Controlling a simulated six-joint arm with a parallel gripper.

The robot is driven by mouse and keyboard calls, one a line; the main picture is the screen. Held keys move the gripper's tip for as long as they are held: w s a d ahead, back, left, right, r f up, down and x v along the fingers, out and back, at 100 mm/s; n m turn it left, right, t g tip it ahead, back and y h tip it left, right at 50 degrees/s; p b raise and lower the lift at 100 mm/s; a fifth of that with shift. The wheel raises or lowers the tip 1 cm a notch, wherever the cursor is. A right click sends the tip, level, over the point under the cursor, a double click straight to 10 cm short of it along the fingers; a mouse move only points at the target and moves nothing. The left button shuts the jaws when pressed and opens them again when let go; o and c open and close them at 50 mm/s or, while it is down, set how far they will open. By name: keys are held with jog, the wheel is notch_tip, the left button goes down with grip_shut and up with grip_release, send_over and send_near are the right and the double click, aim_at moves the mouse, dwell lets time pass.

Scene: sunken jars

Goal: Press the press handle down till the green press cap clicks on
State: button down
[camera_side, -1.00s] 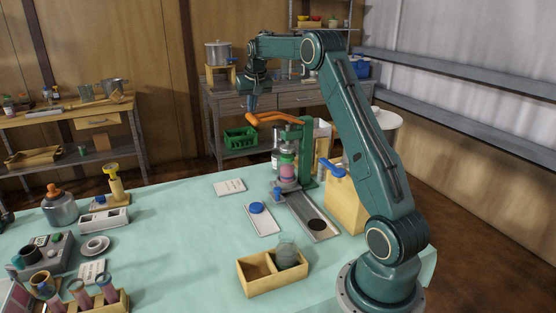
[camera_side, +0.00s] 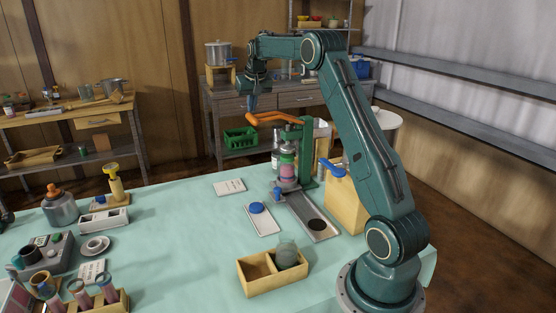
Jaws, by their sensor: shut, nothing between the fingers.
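The press stands near the back right of the table, with a green column (camera_side: 307,150) and an orange press handle (camera_side: 275,119) reaching out to the left. Under it stands a jar with pink contents (camera_side: 288,172). The green press cap (camera_side: 287,157) is at the jar's top; I cannot tell whether it is seated. My gripper (camera_side: 252,108) is shut and empty, pointing down at the handle's left end. It looks close to or touching the handle; contact is too small to make out.
A metal tray (camera_side: 326,235) with a dark round spot lies in front of the press. A wooden box (camera_side: 345,200) with a blue lever stands right of it. A white card with a blue disc (camera_side: 257,209) and a two-part wooden box (camera_side: 258,286) lie nearer.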

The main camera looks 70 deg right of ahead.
jog(key=shift+f, duration=0.2)
jog(key=shift+w+d+f, duration=0.1)
jog(key=shift+f, duration=0.2)
jog(key=shift+f, duration=0.1)
